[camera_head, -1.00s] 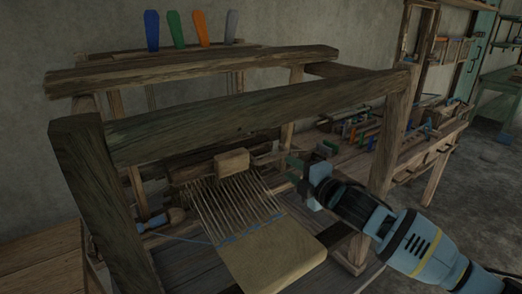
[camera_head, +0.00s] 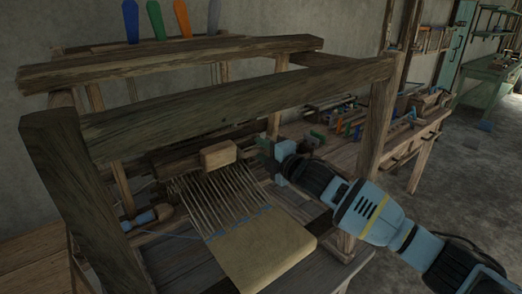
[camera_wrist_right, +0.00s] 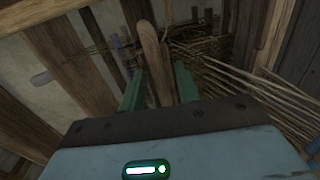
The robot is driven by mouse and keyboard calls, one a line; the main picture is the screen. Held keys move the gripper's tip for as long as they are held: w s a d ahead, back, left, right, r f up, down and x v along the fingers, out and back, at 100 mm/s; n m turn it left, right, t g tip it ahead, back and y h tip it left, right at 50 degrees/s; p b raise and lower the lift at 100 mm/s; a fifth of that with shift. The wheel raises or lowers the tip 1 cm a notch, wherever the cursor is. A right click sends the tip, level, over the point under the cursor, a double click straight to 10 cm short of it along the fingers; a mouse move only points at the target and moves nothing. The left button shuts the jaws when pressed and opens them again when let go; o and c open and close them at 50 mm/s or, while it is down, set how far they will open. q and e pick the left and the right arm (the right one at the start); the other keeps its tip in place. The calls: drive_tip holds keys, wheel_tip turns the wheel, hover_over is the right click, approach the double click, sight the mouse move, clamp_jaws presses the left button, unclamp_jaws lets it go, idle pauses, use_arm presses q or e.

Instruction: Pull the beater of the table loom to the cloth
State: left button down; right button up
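The table loom's beater shows as a pale wooden block (camera_head: 218,154) on a dark crossbar behind the warp threads (camera_head: 225,190). The tan cloth (camera_head: 262,250) lies at the front end of the threads, with a clear stretch of warp between it and the block. My right gripper (camera_head: 264,153) is inside the loom frame, just right of the block and apart from it. In the right wrist view its green fingers (camera_wrist_right: 158,88) stand apart, with a round-ended wooden piece (camera_wrist_right: 151,50) showing between or beyond them; contact cannot be told. My left gripper is not in view.
A thick front beam (camera_head: 240,108) crosses above my right gripper, and a right post (camera_head: 374,135) stands near my right arm. A shuttle-like piece with blue thread (camera_head: 147,217) lies at the left. A bench with small tools (camera_head: 365,145) stands behind at the right.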

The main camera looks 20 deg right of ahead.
drive_tip(key=shift+w+a, duration=0.2)
drive_tip(key=shift+w, duration=0.2)
clamp_jaws()
